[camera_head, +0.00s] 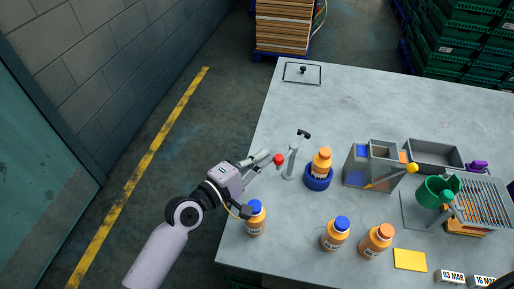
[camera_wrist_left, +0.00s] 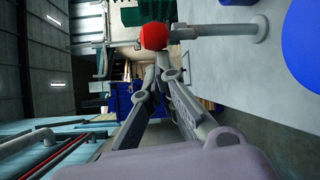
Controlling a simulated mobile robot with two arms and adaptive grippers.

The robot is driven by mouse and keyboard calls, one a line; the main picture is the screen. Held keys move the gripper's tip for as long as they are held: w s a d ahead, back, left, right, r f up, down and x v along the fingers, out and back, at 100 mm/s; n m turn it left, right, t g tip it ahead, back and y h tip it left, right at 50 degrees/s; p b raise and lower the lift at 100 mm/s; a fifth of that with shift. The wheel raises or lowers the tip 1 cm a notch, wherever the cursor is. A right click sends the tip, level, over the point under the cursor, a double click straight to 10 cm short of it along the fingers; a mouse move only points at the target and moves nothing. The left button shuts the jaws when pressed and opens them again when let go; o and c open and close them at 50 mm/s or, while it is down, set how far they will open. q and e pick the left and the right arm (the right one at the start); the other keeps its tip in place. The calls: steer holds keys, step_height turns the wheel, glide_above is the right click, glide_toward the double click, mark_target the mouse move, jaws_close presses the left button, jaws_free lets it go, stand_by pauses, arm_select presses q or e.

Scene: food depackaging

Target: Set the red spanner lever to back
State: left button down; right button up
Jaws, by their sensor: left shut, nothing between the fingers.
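The red spanner lever shows as a red ball knob (camera_head: 278,159) on the left side of a pale metal post (camera_head: 291,165) near the table's left edge. A black-tipped arm tops the post. In the left wrist view the red knob (camera_wrist_left: 154,37) sits on a grey rod running right to the post's round base. My left gripper (camera_head: 268,159) is shut and empty, its fingertips just left of the knob. In the left wrist view the fingertips (camera_wrist_left: 162,58) are right at the knob; I cannot tell whether they touch it. My right gripper is not in view.
An orange bottle (camera_head: 322,162) stands in a blue ring (camera_head: 318,184) right of the post. Several orange bottles stand along the front, one blue-capped bottle (camera_head: 256,222) close to my left wrist. A grey bin unit (camera_head: 357,175) stands further right. The table's back left (camera_head: 300,105) is mostly clear.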

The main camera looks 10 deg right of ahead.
arm_select(q)
steer(key=shift+s+d, duration=0.15)
steer(key=shift+s, duration=0.05)
steer(key=shift+f, duration=0.1)
stand_by(0.4)
steer(key=f+v, duration=0.1)
steer(key=v, duration=1.1)
steer(key=shift+r, duration=0.45)
steer(key=shift+w, duration=0.1)
